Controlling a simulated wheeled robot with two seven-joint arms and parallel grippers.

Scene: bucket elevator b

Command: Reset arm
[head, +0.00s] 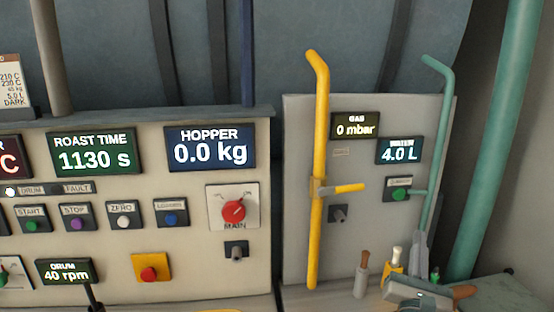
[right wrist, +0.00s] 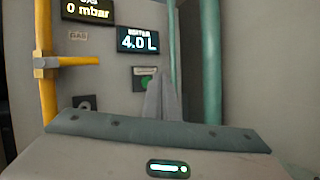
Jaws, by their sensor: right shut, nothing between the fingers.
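My right gripper (head: 420,243) is low at the right in the head view, in front of the grey gas and water panel (head: 297,220). Its fingers are together with nothing between them. In the right wrist view the shut grey fingers (right wrist: 163,100) point up at the panel, in front of the green water button (right wrist: 145,82). I cannot tell whether they touch the panel. My left gripper is not in view.
A yellow gas pipe (head: 319,125) with a yellow handle (head: 349,188) runs left of my right gripper; teal pipes (head: 490,150) stand right. The control panel (head: 190,275) has a red MAIN knob (head: 234,211). Brown-handled (head: 365,258) and cream-handled (head: 397,253) tools stand near the gripper.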

